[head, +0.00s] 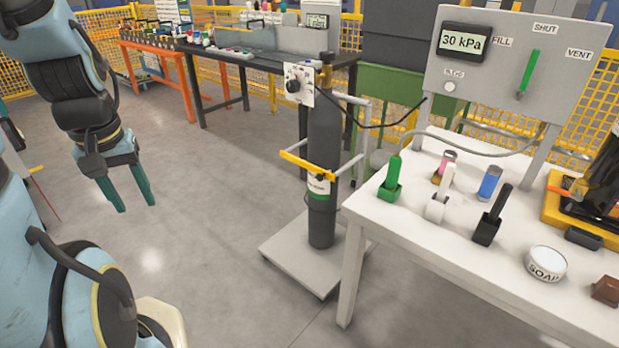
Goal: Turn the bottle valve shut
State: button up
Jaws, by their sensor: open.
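A tall dark gas bottle (322,140) stands upright on a grey wheeled-style base plate (290,262), held by a yellow bar (307,165). Its valve is at the top: a black round knob (292,86) on a white marked plate (306,75). The markings on the plate are too small to read. A black hose runs from the bottle top toward the grey panel. My gripper (131,208) hangs at the left, its green fingers pointing down and apart. It is empty and well left of the bottle, touching nothing.
A white table (390,222) at the right carries brushes, a soap tin (545,263) and other items. Above it a grey panel (500,75) reads 30 kPa, with a green lever (528,72). A dark bench (270,62) stands behind. The floor between gripper and bottle is clear.

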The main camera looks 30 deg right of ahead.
aim_at(327, 57)
jog(key=i, duration=3.05)
jog(key=i+j+z, duration=0.1)
jog(key=i, duration=1.45)
jog(key=i+j, duration=0.15)
jog(key=i, duration=1.4)
jog(key=z, duration=0.45)
jog(key=i+z, duration=0.1)
jog(key=z, duration=0.4)
jog(key=j+z, duration=0.1)
jog(key=z, duration=0.35)
jog(key=i+z, duration=0.1)
jog(key=z, duration=3.15)
jog(key=i+u, duration=0.1)
jog(key=u, duration=0.9)
jog(key=i+l+u, duration=0.45)
jog(key=l+u, duration=0.2)
jog(key=i+l+u, duration=0.3)
jog(key=k+l, duration=0.1)
